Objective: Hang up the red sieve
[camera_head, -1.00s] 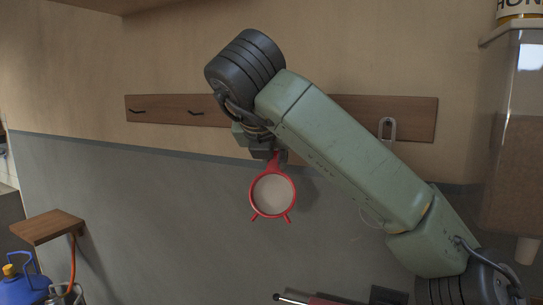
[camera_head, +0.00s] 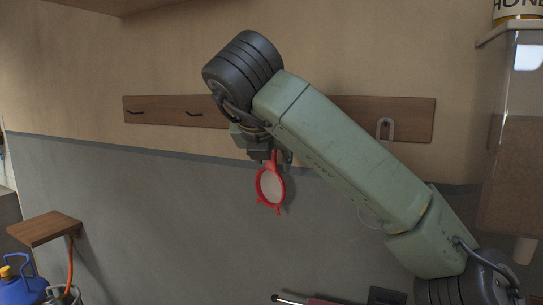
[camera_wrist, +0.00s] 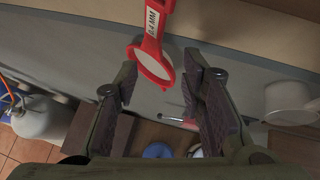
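The red sieve (camera_head: 270,187) is upright in front of the grey wall, mesh end down, just below my gripper (camera_head: 268,156). Its ring is turned partly edge-on. In the wrist view the sieve (camera_wrist: 153,58) is beyond and between my gripper's fingertips (camera_wrist: 161,78), which are apart with gaps on both sides of it. The labelled handle runs up out of that view. The wooden hook rail (camera_head: 160,108) is on the wall, with two dark hooks showing at left. The handle's top and the rail behind my arm are hidden, so I cannot see what bears the sieve.
A pale loop (camera_head: 387,127) hangs at the rail's right part. A small wooden shelf (camera_head: 45,229) juts out at lower left above a blue canister (camera_head: 20,283). A cabinet (camera_head: 515,140) stands at right. The wall left of the sieve is clear.

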